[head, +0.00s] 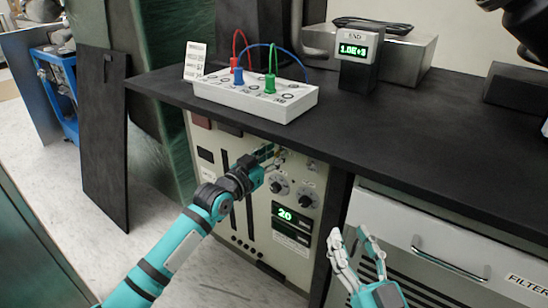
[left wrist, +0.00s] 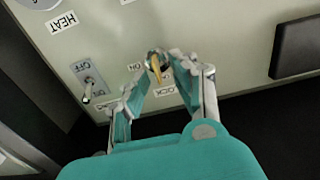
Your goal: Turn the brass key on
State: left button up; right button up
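The brass key (left wrist: 155,66) sits in a round lock on the pale panel in the left wrist view. An "ON" label (left wrist: 135,66) is left of it and a partly hidden label, apparently "LOCK" (left wrist: 163,91), is below. My left gripper (left wrist: 157,68) is open, with one fingertip on each side of the key and gaps visible; I cannot tell how deep the fingertips reach. In the head view my left gripper (head: 270,154) is at the upper panel, and it hides the key. My right gripper (head: 349,232) is open and empty before the cabinet at right.
The panel has knobs (head: 279,187), a green "20" display (head: 286,215) and a toggle switch (left wrist: 89,88) left of the lock. The black worktop (head: 400,130) overhangs it, carrying a white box with coloured leads (head: 250,92). A drawer handle (head: 447,264) is at right.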

pick_arm(q)
jog(key=shift+w+d, duration=0.1)
grip_shut()
